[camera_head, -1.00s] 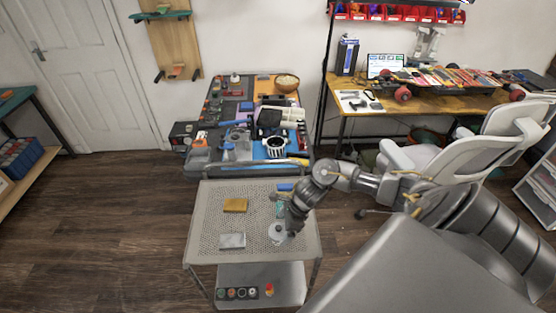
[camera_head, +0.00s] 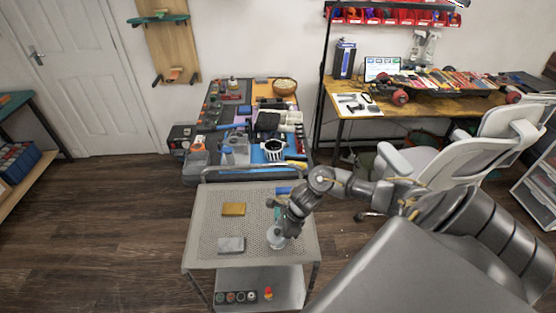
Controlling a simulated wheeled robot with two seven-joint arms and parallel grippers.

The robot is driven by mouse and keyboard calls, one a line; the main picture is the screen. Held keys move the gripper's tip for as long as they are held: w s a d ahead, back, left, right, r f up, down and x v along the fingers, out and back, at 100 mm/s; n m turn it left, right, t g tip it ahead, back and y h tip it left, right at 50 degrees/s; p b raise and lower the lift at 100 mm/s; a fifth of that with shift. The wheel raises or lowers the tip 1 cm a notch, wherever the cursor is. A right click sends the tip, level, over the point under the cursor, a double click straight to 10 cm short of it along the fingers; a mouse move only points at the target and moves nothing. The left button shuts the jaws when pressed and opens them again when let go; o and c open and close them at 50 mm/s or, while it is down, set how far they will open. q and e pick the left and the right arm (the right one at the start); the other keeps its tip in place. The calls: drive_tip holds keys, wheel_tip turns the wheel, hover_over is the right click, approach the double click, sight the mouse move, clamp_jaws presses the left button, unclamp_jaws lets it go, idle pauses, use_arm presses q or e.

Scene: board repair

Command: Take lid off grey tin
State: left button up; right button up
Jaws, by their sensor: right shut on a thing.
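A small round grey tin (camera_head: 274,243) stands on the perforated top of the metal cart, near its right side. My right gripper (camera_head: 279,233) points down at the tin from above and is shut at its top. The fingers hide the upper part of the tin, so I cannot tell whether the lid is apart from the body. My left gripper is not in view.
On the cart top (camera_head: 208,225) lie a yellow block (camera_head: 233,209), a flat grey block (camera_head: 231,245) and a blue item (camera_head: 283,190). A cluttered workbench (camera_head: 200,172) stands right behind the cart. The cart top's left side is mostly clear.

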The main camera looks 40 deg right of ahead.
drive_tip(key=shift+r, duration=0.1)
drive_tip(key=shift+r+b, duration=0.4)
drive_tip(key=shift+r, duration=0.05)
drive_tip(key=s+d+r+b, duration=0.4)
drive_tip(key=s+r+b, duration=0.2)
drive_tip(key=s+r, duration=0.6)
drive_tip(key=shift+s, duration=0.7)
